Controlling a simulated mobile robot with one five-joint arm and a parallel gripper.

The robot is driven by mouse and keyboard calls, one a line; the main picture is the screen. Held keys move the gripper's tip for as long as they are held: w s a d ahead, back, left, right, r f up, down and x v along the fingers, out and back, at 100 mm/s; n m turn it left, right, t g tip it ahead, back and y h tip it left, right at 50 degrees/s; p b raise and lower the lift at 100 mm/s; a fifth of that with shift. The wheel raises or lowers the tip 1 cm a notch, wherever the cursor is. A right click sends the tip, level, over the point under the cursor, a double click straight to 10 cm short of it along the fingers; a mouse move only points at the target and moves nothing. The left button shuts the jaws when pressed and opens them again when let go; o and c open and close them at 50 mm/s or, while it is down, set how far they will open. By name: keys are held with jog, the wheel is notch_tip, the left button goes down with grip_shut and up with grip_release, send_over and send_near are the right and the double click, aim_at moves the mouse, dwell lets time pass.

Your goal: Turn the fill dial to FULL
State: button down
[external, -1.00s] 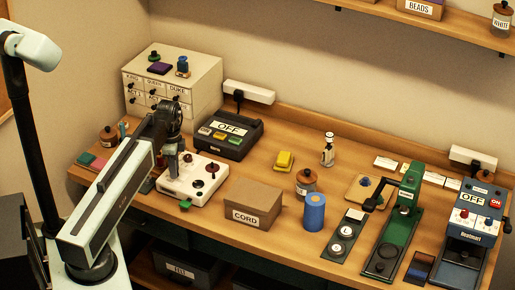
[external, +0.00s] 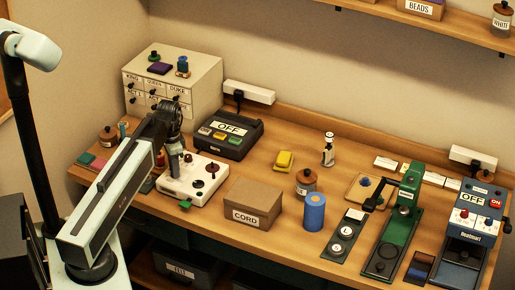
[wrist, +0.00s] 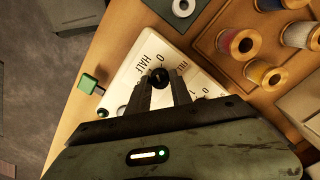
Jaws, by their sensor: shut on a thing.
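The white machine (external: 205,189) stands on the table's left part, in front of the dark box marked OFF. My gripper (external: 177,170) reaches down onto the left part of its top. In the wrist view, the machine's white panel (wrist: 128,84) carries printed words, among them HALF and FILL. A small black dial knob (wrist: 160,78) stands between my two fingertips (wrist: 159,84), which are shut on it. I cannot tell where the knob points; the fingers and my gripper body hide part of the panel. A green tab (wrist: 87,84) sticks out from the machine's side.
The dark box marked OFF (external: 245,144) is behind the machine and the cardboard CORD box (external: 268,203) to its right. The drawer cabinet (external: 205,80) stands at the back left. Thread spools (wrist: 239,43) lie near the machine in the wrist view.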

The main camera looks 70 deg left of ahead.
jog(key=n, duration=0.4)
jog(key=shift+n, duration=0.3)
jog(key=n, duration=0.4)
jog(key=shift+n, duration=0.3)
jog(key=n, duration=0.4)
jog(key=shift+n, duration=2)
jog(key=c, duration=1.1)
grip_release()
jog(key=shift+c, duration=0.2)
jog(key=shift+r, duration=0.1)
